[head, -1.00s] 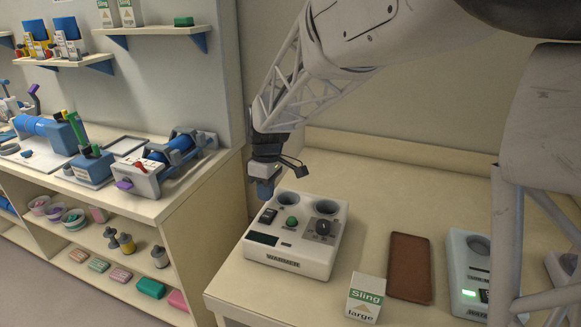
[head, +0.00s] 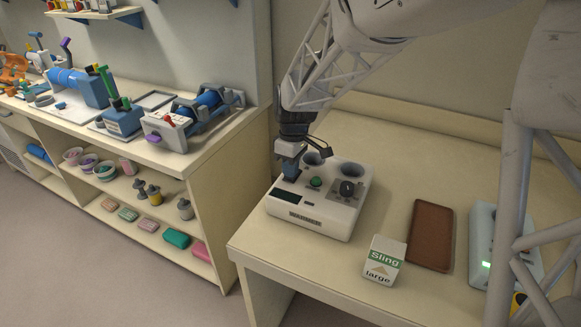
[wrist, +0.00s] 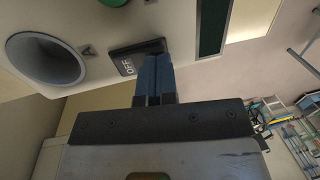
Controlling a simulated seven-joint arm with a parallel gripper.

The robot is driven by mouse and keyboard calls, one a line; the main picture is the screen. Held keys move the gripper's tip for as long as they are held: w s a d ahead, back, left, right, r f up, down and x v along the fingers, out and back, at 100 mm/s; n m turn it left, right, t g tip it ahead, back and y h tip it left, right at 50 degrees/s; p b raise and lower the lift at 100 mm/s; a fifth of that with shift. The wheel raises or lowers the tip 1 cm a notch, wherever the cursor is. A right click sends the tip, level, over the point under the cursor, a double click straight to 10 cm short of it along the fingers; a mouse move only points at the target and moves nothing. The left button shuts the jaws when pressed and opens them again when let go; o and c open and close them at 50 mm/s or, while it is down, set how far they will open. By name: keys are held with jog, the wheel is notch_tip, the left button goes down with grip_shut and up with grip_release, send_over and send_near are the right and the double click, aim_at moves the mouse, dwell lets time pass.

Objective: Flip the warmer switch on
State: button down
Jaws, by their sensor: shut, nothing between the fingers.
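The warmer (head: 314,213) is a white box on the table, with two round wells at the back, a green button (head: 316,182), a dark knob (head: 347,188) and a dark display. Its black rocker switch (wrist: 134,60), marked OFF, shows in the wrist view. My gripper (wrist: 155,62) is shut and empty, with its blue fingertips at the right part of the switch. I cannot tell whether they touch it. In the head view my gripper (head: 290,170) points down over the warmer's left side and hides the switch.
A Sling box (head: 384,262) and a brown tray (head: 431,235) lie right of the warmer. A pale device with a green light (head: 483,240) stands farther right, partly behind my arm. A shelf unit (head: 200,150) with equipment stands to the left.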

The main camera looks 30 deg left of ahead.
jog(key=shift+s, duration=0.1)
jog(key=shift+f+t, duration=0.2)
jog(key=shift+t, duration=0.1)
jog(key=shift+w+r, duration=0.1)
jog(key=shift+w, duration=0.15)
jog(key=shift+w+r, duration=0.25)
jog(key=shift+w, duration=0.2)
dwell(0.4)
notch_tip(320, 180, up, 14)
jog(key=s, duration=0.2)
dwell(0.5)
jog(key=shift+d, duration=0.15)
